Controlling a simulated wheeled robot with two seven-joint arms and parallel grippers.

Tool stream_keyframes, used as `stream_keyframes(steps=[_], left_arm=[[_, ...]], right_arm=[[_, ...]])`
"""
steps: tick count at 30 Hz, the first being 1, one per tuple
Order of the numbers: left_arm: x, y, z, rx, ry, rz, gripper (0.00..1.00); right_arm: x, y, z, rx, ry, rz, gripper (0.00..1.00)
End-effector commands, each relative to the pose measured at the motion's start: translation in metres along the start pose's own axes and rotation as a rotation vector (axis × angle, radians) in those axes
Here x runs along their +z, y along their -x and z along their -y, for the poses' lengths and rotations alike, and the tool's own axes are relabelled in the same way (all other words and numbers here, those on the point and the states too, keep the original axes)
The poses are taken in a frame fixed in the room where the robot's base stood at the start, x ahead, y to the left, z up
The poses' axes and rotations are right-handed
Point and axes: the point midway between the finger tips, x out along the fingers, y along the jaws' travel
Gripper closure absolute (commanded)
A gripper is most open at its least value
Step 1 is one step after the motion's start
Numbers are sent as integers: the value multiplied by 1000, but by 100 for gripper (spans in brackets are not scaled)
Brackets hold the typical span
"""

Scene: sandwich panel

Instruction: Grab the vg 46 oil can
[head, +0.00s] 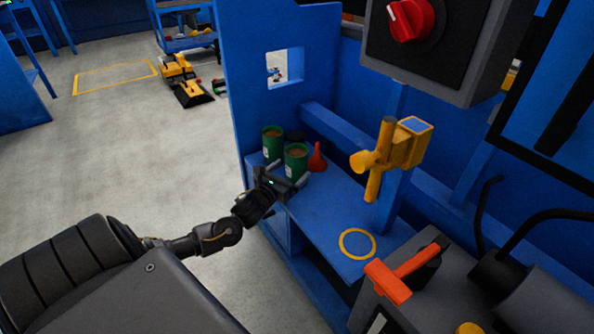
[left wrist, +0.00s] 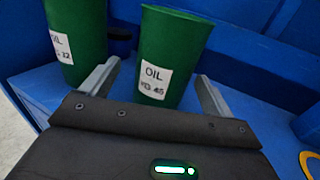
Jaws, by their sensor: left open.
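The VG 46 oil can (head: 296,158) is a green can with a white label. It stands upright on the blue shelf, and its label is readable in the left wrist view (left wrist: 172,50). My left gripper (head: 284,177) is open and low in front of this can. In the left wrist view the can stands between and just beyond the two spread fingers (left wrist: 157,78). I cannot tell whether a finger touches it. A second green oil can (head: 272,143) stands behind and left; its label is partly cut off in the left wrist view (left wrist: 78,35). My right gripper is not in view.
A red funnel (head: 317,160) stands right of the cans. A yellow ring (head: 357,258) marks the bare blue shelf (head: 330,205). A yellow fixture (head: 405,145) rises at right, and an orange-handled item (head: 395,283) is nearer. A blue panel (head: 250,80) borders the left side.

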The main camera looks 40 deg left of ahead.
Motion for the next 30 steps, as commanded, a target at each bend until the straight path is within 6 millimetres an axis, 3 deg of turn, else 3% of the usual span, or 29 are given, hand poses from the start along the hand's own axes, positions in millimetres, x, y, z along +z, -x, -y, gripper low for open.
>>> stream_keyframes(steps=[3, 12, 21, 30], left_arm=[[-2, -9, 2, -1, 1, 3, 12], [-2, -48, 6, -1, 1, 1, 12], [-1, -52, 5, -1, 0, 0, 14], [-1, -52, 6, -1, 0, 0, 53]], right_arm=[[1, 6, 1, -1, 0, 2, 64], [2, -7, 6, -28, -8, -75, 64], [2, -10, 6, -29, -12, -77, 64], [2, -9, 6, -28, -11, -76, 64]])
